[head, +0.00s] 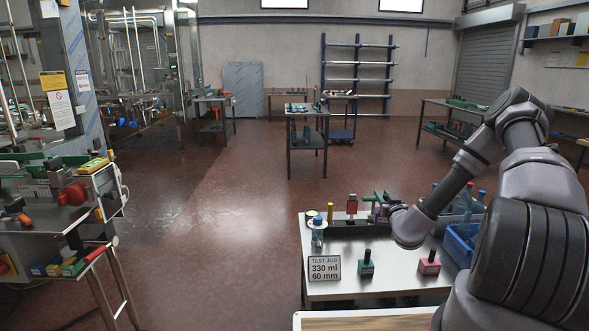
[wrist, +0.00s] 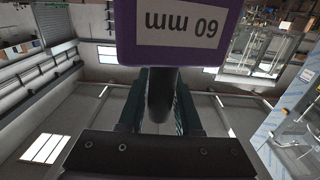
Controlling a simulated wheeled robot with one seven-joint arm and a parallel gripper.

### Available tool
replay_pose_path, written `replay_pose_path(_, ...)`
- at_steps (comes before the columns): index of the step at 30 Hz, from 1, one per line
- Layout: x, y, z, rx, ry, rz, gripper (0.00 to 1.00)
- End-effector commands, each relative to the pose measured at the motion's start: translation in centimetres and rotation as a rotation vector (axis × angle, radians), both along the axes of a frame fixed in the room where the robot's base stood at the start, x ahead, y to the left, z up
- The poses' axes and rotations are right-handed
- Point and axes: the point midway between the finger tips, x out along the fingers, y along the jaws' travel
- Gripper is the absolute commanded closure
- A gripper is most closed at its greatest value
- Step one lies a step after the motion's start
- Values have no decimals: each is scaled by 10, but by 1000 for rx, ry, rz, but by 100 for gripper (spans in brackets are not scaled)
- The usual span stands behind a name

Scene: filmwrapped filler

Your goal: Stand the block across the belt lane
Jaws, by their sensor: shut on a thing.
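My gripper (wrist: 160,105) is shut on the dark stem of a purple block (wrist: 180,32), whose white label reads "60 mm" upside down in the wrist view. In the head view the purple block (head: 381,213) is small, beside my arm's end at the back of the near table, close to the dark belt lane (head: 345,230). I cannot tell whether it touches the lane. A teal block (head: 366,263) and a pink block (head: 429,263), both with black stems, stand on the table front. A red block (head: 352,205) stands behind the lane.
A blue-capped bottle (head: 318,232) stands at the lane's left end, near a yellow post (head: 330,212). A sign (head: 324,268) reads "TEST JOB 330 ml 60 mm". A blue crate (head: 460,243) and several bottles are at the right. The table front between the blocks is clear.

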Motion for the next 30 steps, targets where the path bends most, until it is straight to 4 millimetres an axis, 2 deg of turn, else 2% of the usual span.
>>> replay_pose_path(1,-8,11,15,2,-1,-4,100)
replay_pose_path(6,-28,32,41,0,0,-16,100)
replay_pose_path(12,-69,35,65,-1,-1,-18,100)
replay_pose_path(15,-79,34,69,2,1,-22,100)
replay_pose_path(25,-78,34,68,0,-2,-20,100)
replay_pose_path(28,-68,27,59,-2,-2,-21,100)
replay_pose_path(30,-55,18,45,-3,-2,-20,100)
